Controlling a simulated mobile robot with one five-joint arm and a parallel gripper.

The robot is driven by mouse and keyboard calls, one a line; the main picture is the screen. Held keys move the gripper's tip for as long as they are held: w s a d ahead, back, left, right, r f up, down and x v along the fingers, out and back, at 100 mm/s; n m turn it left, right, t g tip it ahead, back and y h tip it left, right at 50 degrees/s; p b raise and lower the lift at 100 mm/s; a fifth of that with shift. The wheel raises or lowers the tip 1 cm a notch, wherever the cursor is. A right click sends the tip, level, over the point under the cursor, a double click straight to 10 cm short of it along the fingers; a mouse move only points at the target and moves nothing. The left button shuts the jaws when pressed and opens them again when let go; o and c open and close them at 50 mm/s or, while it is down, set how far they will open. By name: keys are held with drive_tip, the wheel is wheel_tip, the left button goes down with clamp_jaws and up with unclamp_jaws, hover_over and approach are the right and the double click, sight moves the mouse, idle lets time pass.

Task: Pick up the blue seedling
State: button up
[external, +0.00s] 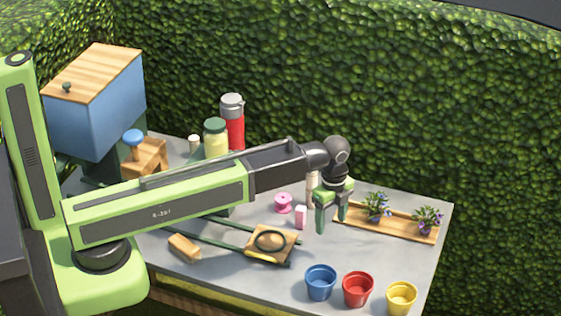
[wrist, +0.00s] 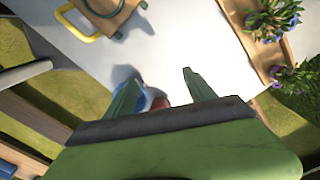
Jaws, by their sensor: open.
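Two flowering seedlings stand on a wooden tray (external: 403,228) at the right of the table. The left one, with bluer flowers, looks like the blue seedling (external: 377,206); it also shows at the top right of the wrist view (wrist: 272,20). The other seedling (external: 427,219) has more purple flowers and sits lower in the wrist view (wrist: 298,77). My gripper (external: 331,222) hangs fingers down above the table, left of the tray and apart from both seedlings. In the wrist view its two fingers (wrist: 160,77) are spread, with nothing between them.
Blue (external: 320,282), red (external: 357,289) and yellow (external: 401,298) pots line the table's front edge. A wooden board with a dark ring (external: 270,243), a pink spool (external: 283,203) and a small pink block (external: 301,217) lie left of my gripper. Bare table separates pots and tray.

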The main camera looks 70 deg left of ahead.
drive_tip(key=w+a+r+m+p, duration=0.15)
drive_tip(key=w+m, duration=0.25)
drive_tip(key=w, duration=0.4)
drive_tip(key=w+a+r+m+p, duration=0.1)
drive_tip(key=w+a+m, duration=0.25)
drive_tip(key=w, duration=0.55)
wheel_tip(320, 180, up, 2)
drive_tip(key=p, duration=0.2)
hover_over(376, 210)
drive_tip(key=w, duration=0.1)
wheel_tip(376, 210, down, 13)
drive_tip(key=b, duration=1.3)
drive_tip(key=shift+a+r, duration=0.15)
drive_tip(key=shift+r, duration=0.05)
drive_tip(key=f+b, duration=0.5)
drive_tip(key=shift+s+a+f, duration=0.15)
drive_tip(key=shift+a, duration=0.25)
drive_tip(key=shift+r, duration=0.2)
clamp_jaws()
